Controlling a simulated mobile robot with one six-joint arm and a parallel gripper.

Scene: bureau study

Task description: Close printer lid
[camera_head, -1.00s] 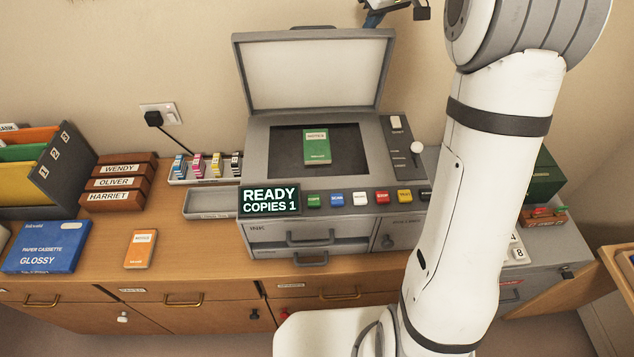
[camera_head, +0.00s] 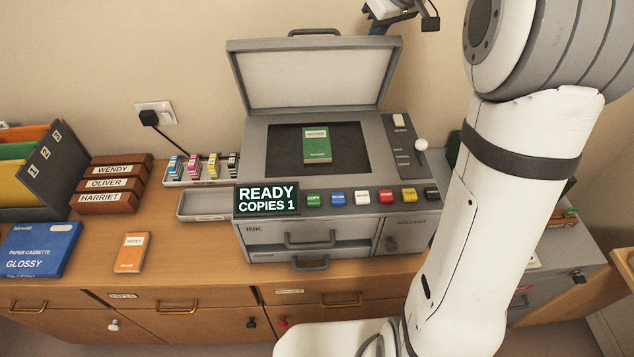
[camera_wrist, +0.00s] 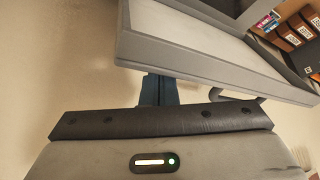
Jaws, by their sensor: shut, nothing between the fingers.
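The printer (camera_head: 310,235) stands on the wooden bureau with its grey lid (camera_head: 310,78) raised, its pale inner side facing forward. A green notes booklet (camera_head: 317,145) lies on the dark scanner glass. My gripper (camera_head: 381,27) is at the lid's upper right corner, its dark blue fingers partly hidden behind the lid's top edge. In the wrist view the shut, empty fingers (camera_wrist: 160,88) reach up to the edge of the lid (camera_wrist: 195,45), their tips hidden. I cannot tell whether they touch it.
Ink cartridges (camera_head: 205,166) sit in a tray left of the printer, above an empty grey tray (camera_head: 205,205). Wooden name blocks (camera_head: 110,184), a blue paper box (camera_head: 40,250) and an orange booklet (camera_head: 132,252) lie farther left. A white-knobbed lever (camera_head: 421,146) is on the printer's right.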

